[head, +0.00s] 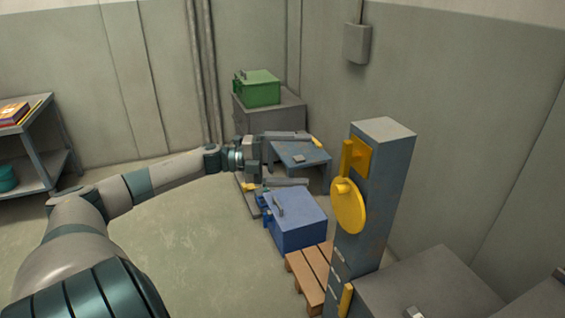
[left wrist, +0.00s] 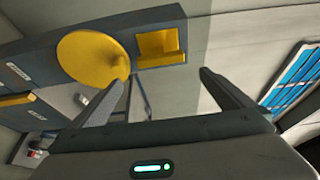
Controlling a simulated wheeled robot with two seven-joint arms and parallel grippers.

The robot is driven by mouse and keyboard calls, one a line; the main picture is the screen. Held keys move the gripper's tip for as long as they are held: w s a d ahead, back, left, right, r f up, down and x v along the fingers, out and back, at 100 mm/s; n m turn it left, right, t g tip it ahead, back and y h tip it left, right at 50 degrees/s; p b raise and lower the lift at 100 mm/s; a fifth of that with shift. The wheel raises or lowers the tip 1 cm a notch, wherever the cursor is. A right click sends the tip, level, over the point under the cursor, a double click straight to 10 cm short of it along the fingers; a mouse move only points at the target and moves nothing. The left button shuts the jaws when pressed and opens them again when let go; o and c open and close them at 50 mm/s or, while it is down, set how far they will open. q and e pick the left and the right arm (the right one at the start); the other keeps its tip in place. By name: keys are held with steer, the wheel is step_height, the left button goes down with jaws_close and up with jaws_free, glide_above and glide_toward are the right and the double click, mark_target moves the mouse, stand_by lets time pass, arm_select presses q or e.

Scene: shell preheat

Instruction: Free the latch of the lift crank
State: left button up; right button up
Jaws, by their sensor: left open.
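The lift crank is a yellow disc (head: 348,208) with a short knob, on the face of a tall grey-blue post (head: 372,215). A yellow bracket-like block (head: 358,158), which may be the latch, sits just above the disc. In the left wrist view the yellow disc (left wrist: 90,60) and the yellow block (left wrist: 160,46) show side by side beyond my fingers. My left gripper (head: 310,160) is open and empty, its fingers pointing towards the post, apart from the block and disc. My right gripper is not in view.
A blue box (head: 298,222) with a handle stands left of the post near a wooden pallet (head: 309,275). A blue table (head: 292,153) and a green box (head: 258,90) on a grey cabinet (head: 268,118) are behind.

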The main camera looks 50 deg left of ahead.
arm_select(q)
steer(key=shift+v, duration=2.05)
